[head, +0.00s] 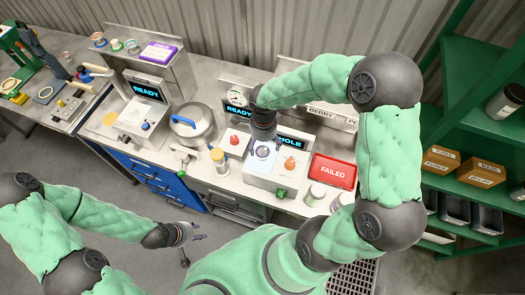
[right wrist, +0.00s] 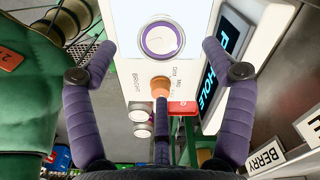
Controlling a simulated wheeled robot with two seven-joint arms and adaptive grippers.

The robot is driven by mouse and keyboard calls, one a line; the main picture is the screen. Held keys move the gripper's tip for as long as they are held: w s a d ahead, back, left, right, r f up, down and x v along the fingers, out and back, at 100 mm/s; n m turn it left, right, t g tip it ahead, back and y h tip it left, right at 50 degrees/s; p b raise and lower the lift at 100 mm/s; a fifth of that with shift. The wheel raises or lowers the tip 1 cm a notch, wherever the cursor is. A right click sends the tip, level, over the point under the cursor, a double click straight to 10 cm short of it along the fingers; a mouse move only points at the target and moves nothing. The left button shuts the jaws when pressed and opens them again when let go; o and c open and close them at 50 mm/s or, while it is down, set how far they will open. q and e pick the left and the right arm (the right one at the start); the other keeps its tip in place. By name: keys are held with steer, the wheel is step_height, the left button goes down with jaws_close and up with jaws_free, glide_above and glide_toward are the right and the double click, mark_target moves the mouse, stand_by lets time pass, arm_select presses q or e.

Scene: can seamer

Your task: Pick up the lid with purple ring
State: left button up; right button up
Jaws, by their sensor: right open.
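The lid with the purple ring (right wrist: 160,38) lies on the lit white plate of a white machine in the right wrist view. In the head view the lid (head: 262,152) shows just below my right gripper (head: 263,146). In the right wrist view my right gripper (right wrist: 160,58) is open and empty, its purple fingers spread to either side, apart from the lid. My left gripper (head: 193,237) hangs in front of the bench, away from the lid. Its finger spread is too small to judge.
An orange knob (right wrist: 160,87) stands close to the plate. A red button (head: 235,140) is left of it, and a red FAILED tray (head: 333,171) is to the right. White jars (head: 315,194) stand near the front edge. A display panel (right wrist: 224,66) rises beside the plate.

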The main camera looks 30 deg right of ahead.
mark_target(263, 151)
step_height(263, 151, down, 4)
steer(key=shift+w+d+f, duration=0.1)
steer(key=shift+w, duration=0.05)
steer(key=shift+f+b, duration=0.2)
steer(key=shift+b, duration=0.35)
stand_by(0.9)
steer(key=c, duration=0.9)
